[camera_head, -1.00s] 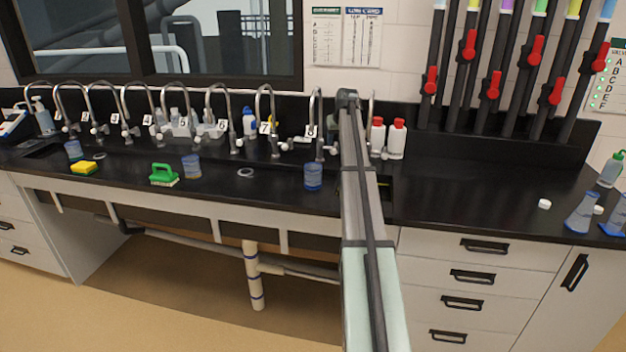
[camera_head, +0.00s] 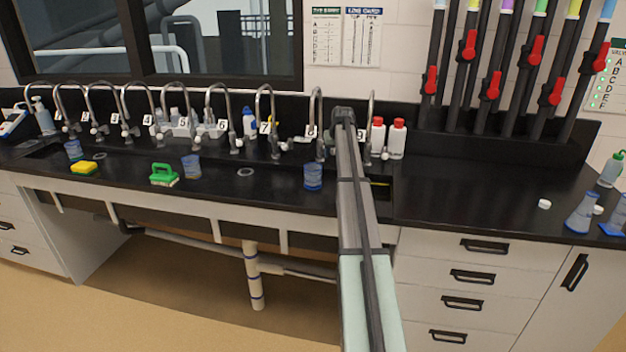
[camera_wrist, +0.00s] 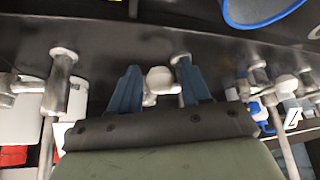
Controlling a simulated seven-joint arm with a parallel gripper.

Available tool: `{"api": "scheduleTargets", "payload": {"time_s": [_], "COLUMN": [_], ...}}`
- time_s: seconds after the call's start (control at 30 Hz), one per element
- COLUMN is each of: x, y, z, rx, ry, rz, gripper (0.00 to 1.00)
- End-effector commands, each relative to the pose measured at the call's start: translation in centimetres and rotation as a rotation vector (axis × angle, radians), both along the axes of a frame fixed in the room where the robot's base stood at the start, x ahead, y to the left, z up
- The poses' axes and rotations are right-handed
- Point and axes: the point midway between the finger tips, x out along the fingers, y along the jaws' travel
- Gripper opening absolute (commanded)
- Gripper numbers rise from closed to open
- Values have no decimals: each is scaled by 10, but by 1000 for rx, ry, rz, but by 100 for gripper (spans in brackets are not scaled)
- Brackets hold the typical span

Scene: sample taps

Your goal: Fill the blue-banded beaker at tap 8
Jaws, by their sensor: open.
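A clear beaker with blue on it (camera_head: 313,177) stands upright on the black counter, front-left of my gripper (camera_head: 343,116). Its blue rim also shows at the top right of the wrist view (camera_wrist: 262,12). The tap behind this beaker (camera_head: 318,105) has a partly hidden number card (camera_head: 311,131) that looks like 8. In the wrist view my gripper (camera_wrist: 158,82) is open, with a white tap knob (camera_wrist: 159,79) between its blue fingers. I cannot tell whether they touch it. The tap's post (camera_wrist: 183,62) is partly behind the right finger.
Neighbouring taps stand close on both sides, including tap 7 (camera_head: 264,105). Red-capped bottles (camera_head: 397,139) stand right of my arm.

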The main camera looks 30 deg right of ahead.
Motion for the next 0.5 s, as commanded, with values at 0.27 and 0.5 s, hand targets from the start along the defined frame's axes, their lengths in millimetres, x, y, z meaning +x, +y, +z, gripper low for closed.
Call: {"api": "scheduleTargets", "payload": {"time_s": [0.27, 0.5], "x": [-1, -10], "y": [0, 4], "z": [2, 18], "rx": [0, -1], "ry": [-1, -2], "rz": [0, 0], "gripper": [47, 47]}}
